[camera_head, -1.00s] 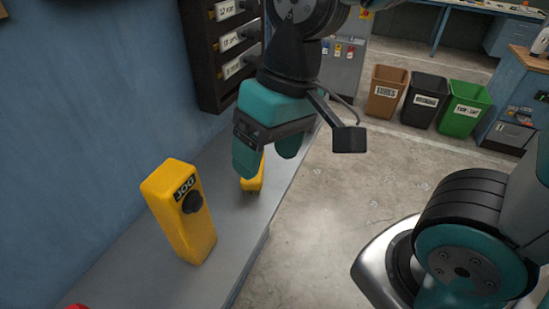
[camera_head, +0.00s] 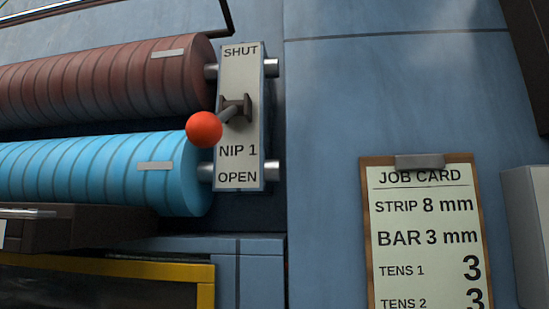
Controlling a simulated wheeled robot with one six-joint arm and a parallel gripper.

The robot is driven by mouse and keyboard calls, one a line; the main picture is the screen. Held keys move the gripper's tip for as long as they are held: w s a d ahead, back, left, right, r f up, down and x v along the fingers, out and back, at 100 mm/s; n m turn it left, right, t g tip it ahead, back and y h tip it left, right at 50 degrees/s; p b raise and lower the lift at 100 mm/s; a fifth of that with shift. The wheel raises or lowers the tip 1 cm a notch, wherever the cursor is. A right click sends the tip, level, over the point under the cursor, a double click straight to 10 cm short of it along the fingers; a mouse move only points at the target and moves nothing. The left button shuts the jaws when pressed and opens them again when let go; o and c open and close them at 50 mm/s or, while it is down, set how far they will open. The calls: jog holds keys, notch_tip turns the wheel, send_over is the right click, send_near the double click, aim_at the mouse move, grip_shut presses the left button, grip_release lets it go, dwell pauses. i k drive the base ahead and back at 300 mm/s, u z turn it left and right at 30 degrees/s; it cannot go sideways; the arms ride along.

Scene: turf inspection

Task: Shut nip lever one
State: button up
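The nip 1 lever (camera_head: 205,129) is a short dark arm with a red ball knob, at the left of the middle in the head view. It comes out of a pivot on a pale upright plate (camera_head: 240,70) marked SHUT at the top, NIP 1 below the middle and OPEN at the bottom. The knob hangs to the left and a little below the pivot, in front of the roller ends. Whether the lever is at a stop I cannot tell. My gripper is not in the head view now.
A brown ribbed roller (camera_head: 110,75) and a blue ribbed roller (camera_head: 90,175) lie one above the other, left of the plate. A clipboard job card (camera_head: 425,240) hangs on the blue wall (camera_head: 400,90) at right. A yellow-edged frame (camera_head: 205,295) is at lower left.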

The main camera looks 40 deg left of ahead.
aim_at(204, 129)
jog(key=u, duration=1.25)
jog(key=k, duration=0.35)
jog(key=u, duration=0.4)
jog(key=i, duration=0.45)
jog(key=u, duration=0.65)
jog(key=k, duration=0.4)
jog(key=z, duration=0.55)
